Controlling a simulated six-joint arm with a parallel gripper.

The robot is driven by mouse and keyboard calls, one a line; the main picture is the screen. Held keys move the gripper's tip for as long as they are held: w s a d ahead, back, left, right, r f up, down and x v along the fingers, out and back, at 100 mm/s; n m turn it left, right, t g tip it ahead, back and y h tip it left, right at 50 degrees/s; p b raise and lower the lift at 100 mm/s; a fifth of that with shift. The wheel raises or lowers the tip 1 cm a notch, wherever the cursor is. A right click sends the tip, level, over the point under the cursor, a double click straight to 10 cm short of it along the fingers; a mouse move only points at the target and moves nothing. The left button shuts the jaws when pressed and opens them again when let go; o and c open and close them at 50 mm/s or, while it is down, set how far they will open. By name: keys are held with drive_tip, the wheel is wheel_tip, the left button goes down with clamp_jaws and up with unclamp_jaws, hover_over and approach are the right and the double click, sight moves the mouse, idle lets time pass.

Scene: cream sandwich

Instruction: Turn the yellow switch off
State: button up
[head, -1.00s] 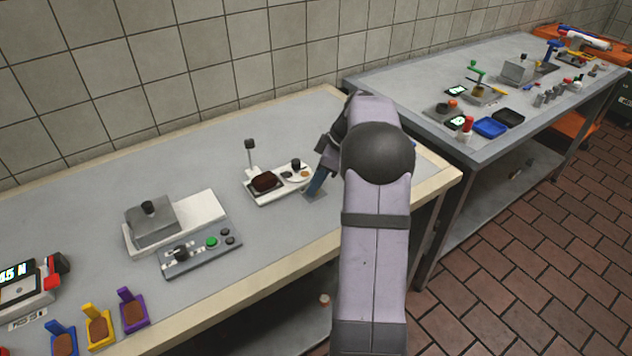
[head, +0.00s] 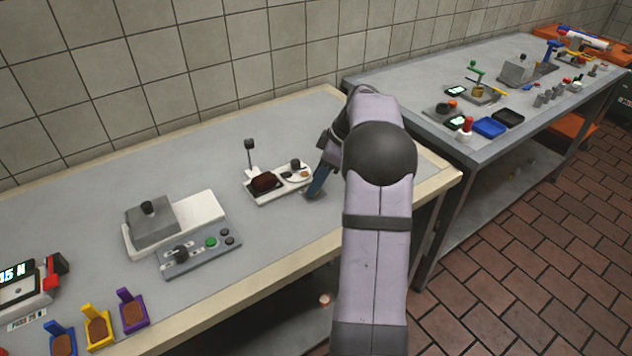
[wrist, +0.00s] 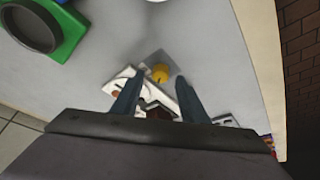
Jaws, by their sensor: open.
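The yellow switch (wrist: 160,73) shows in the wrist view as a small yellow knob on a grey plate (wrist: 152,60). In the head view the knob is hidden behind my gripper (head: 317,184). My gripper is open and points down over the plate at the right part of the near table. In the wrist view, the two blue-grey fingertips of my gripper (wrist: 157,82) lie to either side of the knob's lower edge. Whether they touch it cannot be told.
A white tray (head: 258,198) with a dark brown block stands just left of my gripper. A green holder with a dark round top (wrist: 66,32) is at the wrist view's upper left. A control panel (head: 205,255) is further left.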

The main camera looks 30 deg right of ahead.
drive_tip(key=shift+v, duration=3)
drive_tip(key=s+a+m+g+p, duration=0.1)
drive_tip(key=s+a+m+p, duration=0.1)
drive_tip(key=s+a, duration=0.2)
drive_tip(key=s+a+f+m+g+h+p, duration=0.1)
drive_tip(key=s+a, duration=0.4)
drive_tip(key=a, duration=0.6)
drive_tip(key=s+a+m+g+h+p, duration=0.1)
drive_tip(key=s+a+m+p, duration=0.2)
drive_tip(key=a, duration=0.4)
drive_tip(key=shift+s+a+f+p, duration=0.2)
drive_tip(key=shift+s+f+p, duration=0.15)
drive_tip(key=shift+s, duration=0.45)
drive_tip(key=s+a+f+m+h+p, duration=0.1)
drive_tip(key=s+a+f+m, duration=0.1)
drive_tip(key=s, duration=0.6)
drive_tip(key=shift+s+a+p, duration=0.2)
drive_tip(key=shift+a+p, duration=0.15)
drive_tip(key=shift+a, duration=0.35)
